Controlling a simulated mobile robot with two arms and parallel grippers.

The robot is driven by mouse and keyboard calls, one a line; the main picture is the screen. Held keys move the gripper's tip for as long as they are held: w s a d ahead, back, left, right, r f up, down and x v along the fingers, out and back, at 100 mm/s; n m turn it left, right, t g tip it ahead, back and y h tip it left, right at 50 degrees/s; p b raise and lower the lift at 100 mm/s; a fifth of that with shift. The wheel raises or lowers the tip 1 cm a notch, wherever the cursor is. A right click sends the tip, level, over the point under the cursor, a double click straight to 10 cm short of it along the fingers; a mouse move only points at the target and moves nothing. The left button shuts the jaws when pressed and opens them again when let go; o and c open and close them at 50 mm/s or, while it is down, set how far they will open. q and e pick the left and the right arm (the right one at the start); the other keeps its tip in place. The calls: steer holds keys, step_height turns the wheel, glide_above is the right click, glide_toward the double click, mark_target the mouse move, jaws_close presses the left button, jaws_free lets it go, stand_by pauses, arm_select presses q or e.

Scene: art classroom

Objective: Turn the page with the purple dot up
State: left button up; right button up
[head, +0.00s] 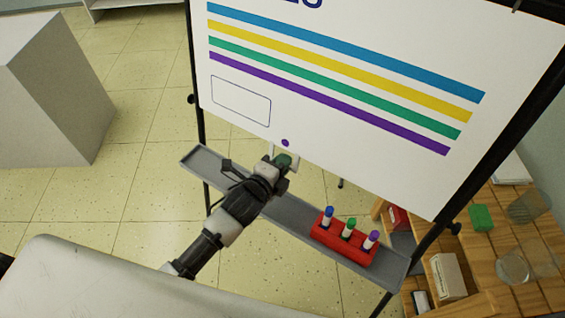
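A large white page (330,105) hangs on a black-framed stand, with blue, yellow, green and purple stripes and an outlined box. A small purple dot (285,142) is near its lower edge, left of centre. My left gripper (284,153) is just below the dot, at the page's lower edge. Its two fingers look spread apart, with nothing seen between them. I cannot tell whether it touches the page. My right gripper is not in view.
A grey tray (283,207) runs under the page, below my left arm. A red holder (342,242) with blue, green and purple markers sits on it. A wooden shelf (500,255) with glass jars and a green block (481,218) is at right. A grey box (50,90) stands at left.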

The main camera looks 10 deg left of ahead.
arm_select(q)
jaws_close()
steer(key=shift+s, duration=0.1)
steer(key=r+p+v, duration=0.1)
steer(key=p+v, duration=0.5)
steer(key=v, duration=0.3)
steer(key=shift+r, duration=0.15)
steer(key=s+a+r+p, duration=0.2)
steer(key=s+r+p, duration=0.2)
steer(key=s, duration=0.3)
steer(key=shift+s+a+r+p, duration=0.3)
steer(key=shift+a+r+p, duration=0.05)
steer(key=shift+p, duration=0.5)
